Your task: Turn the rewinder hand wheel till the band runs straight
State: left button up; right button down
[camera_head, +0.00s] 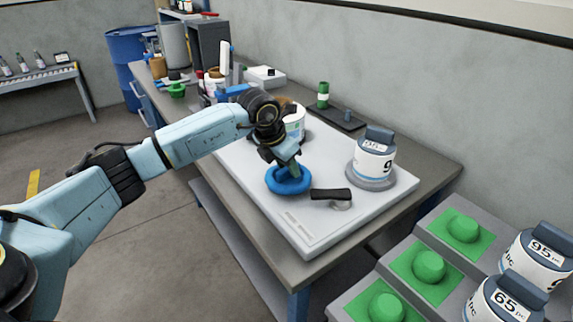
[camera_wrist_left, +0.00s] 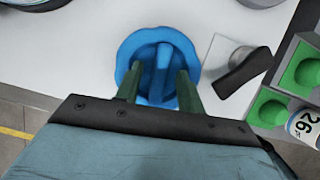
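The blue hand wheel (camera_head: 289,184) lies on the white machine plate (camera_head: 300,226); it also shows in the left wrist view (camera_wrist_left: 130,50). A raised blue bar (camera_wrist_left: 162,66) crosses its middle. My left gripper (camera_head: 287,168) is over the wheel. In the left wrist view its two green fingers (camera_wrist_left: 159,78) stand apart on either side of the bar, with a gap showing on both sides. A labelled white reel (camera_head: 372,160) stands on a grey disc at the plate's right. Another white reel (camera_head: 297,122) is partly hidden behind my gripper. I cannot make out the band. My right gripper is out of view.
A black lever (camera_head: 331,195) sits just right of the wheel; it also shows in the left wrist view (camera_wrist_left: 242,72). A stepped stand with green pads (camera_head: 428,266) and white reels is at the lower right. Bottles and boxes crowd the bench's far end.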

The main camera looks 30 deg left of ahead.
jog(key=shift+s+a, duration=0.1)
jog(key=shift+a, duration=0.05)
